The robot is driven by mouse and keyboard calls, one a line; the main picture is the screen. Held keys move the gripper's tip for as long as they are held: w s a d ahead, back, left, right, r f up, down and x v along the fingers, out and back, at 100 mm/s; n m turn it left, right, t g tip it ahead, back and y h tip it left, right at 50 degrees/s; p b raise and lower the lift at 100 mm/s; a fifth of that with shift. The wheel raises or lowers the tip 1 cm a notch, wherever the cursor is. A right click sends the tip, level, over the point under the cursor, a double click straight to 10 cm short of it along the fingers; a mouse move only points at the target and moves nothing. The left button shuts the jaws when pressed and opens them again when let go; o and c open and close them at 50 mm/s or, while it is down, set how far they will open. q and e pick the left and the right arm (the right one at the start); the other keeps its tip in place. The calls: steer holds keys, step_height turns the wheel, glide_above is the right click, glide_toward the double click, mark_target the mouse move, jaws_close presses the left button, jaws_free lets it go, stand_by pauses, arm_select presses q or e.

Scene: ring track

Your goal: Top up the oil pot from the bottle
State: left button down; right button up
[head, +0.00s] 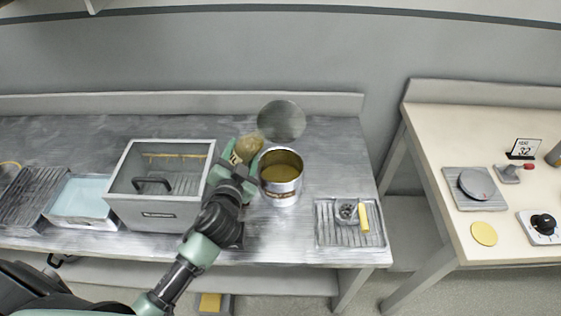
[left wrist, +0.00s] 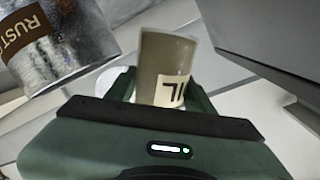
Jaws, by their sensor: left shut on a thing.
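The oil pot (head: 281,190) is an open metal can with yellow-brown liquid inside, standing on the grey bench. In the left wrist view the pot (left wrist: 62,50) shows at the upper left, with part of a "RUST" label. My left gripper (head: 238,168) is shut on the bottle (head: 248,147), just left of the pot. The bottle is brownish-yellow and the gripper partly hides it. In the left wrist view the bottle (left wrist: 166,62) stands between the fingers, part of its label showing, apart from the pot. I cannot tell how far it is tilted. My right gripper is out of view.
A grey open box (head: 155,214) with a handle stands left of the gripper, close to it. A blue tray (head: 82,198) is farther left. A grooved tray (head: 348,240) with small items lies right of the pot. A grey disc (head: 281,120) is behind the pot.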

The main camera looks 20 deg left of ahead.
mark_target(237, 145)
arm_select(q)
steer(key=shift+m+g+y, duration=0.3)
steer(key=shift+m, duration=0.5)
steer(key=shift+a+r+p, duration=0.1)
steer(key=shift+r+p, duration=1.95)
steer(key=shift+p, duration=0.6)
steer(key=shift+f, duration=0.15)
steer(key=shift+s+a+f+m+p, duration=0.15)
steer(key=shift+a+m+p, duration=0.15)
steer(key=shift+m+p, duration=0.4)
steer(key=shift+s+a+r+m+g+y+p, duration=0.2)
steer(key=shift+r+m+p, duration=0.5)
steer(key=shift+p, duration=0.8)
steer(key=shift+w+a+r+m+g+y+p, duration=0.1)
steer(key=shift+r+m+g+y+p, duration=0.4)
steer(key=shift+p, duration=1)
steer(key=shift+f, duration=0.3)
steer(key=shift+d+f+m+b, duration=0.3)
steer(key=shift+f+m+b, duration=0.2)
steer(key=shift+f+b, duration=0.25)
